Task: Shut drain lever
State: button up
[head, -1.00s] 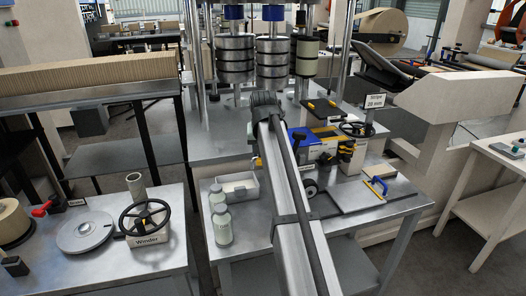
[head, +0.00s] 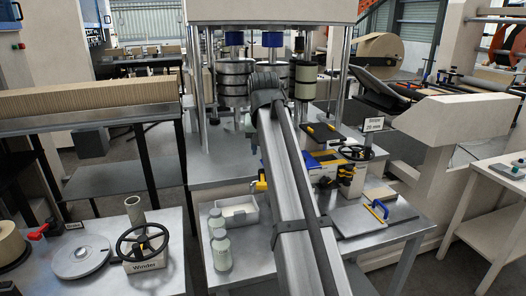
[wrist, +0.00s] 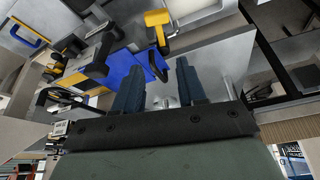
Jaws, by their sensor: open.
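No label marks the drain lever, so I cannot tell for certain which part it is. A yellow handle on a dark stem (wrist: 157,20) shows just beyond my gripper (wrist: 160,78) in the wrist view. A small yellow part (head: 259,186) shows beside my arm in the head view; I cannot tell if it is the same piece. My gripper is open, with its two dark blue fingers apart and nothing seen between them. A blue part (wrist: 130,74) lies close behind the fingers. In the head view my arm hides the fingers and part of the bench.
A white bin (head: 238,211) and several bottles (head: 220,246) stand left of my arm. A handwheel marked Winder (head: 143,246) is on the left table. Metal posts (head: 345,70) rise at the back. A blue-and-yellow handle (head: 379,209) lies on the right of the bench.

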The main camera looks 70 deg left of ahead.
aim_at(263, 180)
jog(key=shift+c, duration=0.3)
jog(key=shift+s, duration=0.25)
jog(key=shift+c, duration=0.8)
jog(key=shift+n+g, duration=0.3)
jog(key=shift+n, duration=0.4)
jog(key=s, duration=0.3)
jog(key=s+a+f, duration=0.1)
jog(key=s, duration=0.3)
jog(key=s+f, duration=0.1)
jog(key=s, duration=0.2)
jog(key=shift+s+a+f, duration=0.2)
jog(key=shift+s+a, duration=0.05)
grip_shut()
jog(key=s+a+f+n+t, duration=0.1)
jog(key=s+f, duration=0.3)
jog(key=s, duration=0.4)
jog(key=w+f+m+t, duration=0.1)
jog(key=w+f+t, duration=0.1)
jog(key=w, duration=0.5)
jog(key=w+a+f+m+t+h, duration=0.1)
jog(key=w+f+m+t, duration=0.1)
jog(key=w, duration=0.6)
jog(key=shift+f+m+t, duration=0.3)
jog(key=shift+f+t, duration=0.3)
jog(key=shift+f, duration=0.65)
